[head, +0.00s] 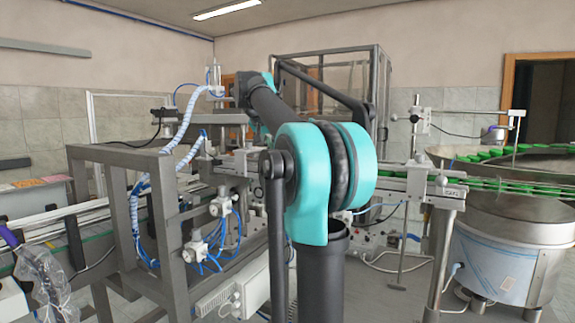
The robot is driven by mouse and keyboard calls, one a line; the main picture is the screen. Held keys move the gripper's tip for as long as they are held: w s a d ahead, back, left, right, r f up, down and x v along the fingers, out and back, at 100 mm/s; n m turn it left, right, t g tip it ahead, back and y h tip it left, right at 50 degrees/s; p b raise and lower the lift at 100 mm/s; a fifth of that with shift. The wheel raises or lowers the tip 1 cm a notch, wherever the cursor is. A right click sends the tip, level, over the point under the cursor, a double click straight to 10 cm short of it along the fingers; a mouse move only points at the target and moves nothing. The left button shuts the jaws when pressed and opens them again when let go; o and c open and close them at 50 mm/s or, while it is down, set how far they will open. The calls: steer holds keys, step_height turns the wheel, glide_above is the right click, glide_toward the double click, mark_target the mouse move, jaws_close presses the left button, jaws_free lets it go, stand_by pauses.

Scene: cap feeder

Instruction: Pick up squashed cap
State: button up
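Green caps (519,184) lie in a line along the conveyor at the right. More green caps (490,152) sit in the round bowl feeder (518,206) behind it. They are too small to tell whether any is squashed. My arm, with its large teal joint, fills the middle of the head view and reaches away toward the machine. My gripper does not show; the far end of the arm is hidden behind its own links. The arm also hides part of the conveyor.
A grey metal frame (134,200) with blue hoses stands at the left, close to my arm. A conveyor rail (405,182) runs across behind the arm to the feeder. A tall framed enclosure (378,90) stands at the back. Cables hang below the conveyor.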

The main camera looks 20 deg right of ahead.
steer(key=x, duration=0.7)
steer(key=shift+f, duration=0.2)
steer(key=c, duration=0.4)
